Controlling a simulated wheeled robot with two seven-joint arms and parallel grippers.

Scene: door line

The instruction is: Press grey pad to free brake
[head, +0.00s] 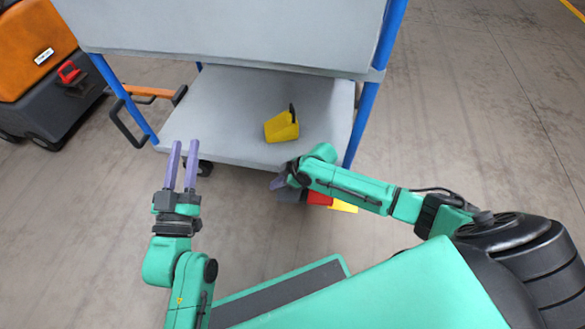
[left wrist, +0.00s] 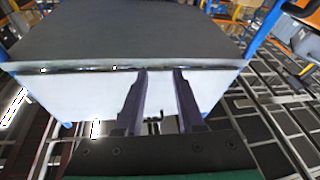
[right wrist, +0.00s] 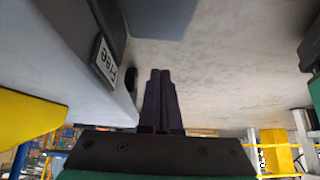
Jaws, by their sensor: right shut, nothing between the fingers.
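Under the front edge of the cart's lower shelf, in the head view, a small dark grey pad (head: 291,196) shows beside a red pad (head: 319,198) and a yellow pad (head: 343,206). My right gripper (head: 277,184) is shut and empty, close to the grey pad; my arm partly hides the pads. In the right wrist view its closed fingers (right wrist: 160,75) point past a grey surface with an upside-down "Free" label (right wrist: 104,61). I cannot tell whether they touch. My left gripper (head: 182,146) is open and empty, in front of the shelf's left corner.
The cart has a grey lower shelf (head: 230,110) and blue posts (head: 362,125). A yellow object (head: 281,127) stands on the shelf. An orange and black vehicle (head: 45,75) stands at the left. The floor at the right (head: 480,120) is clear.

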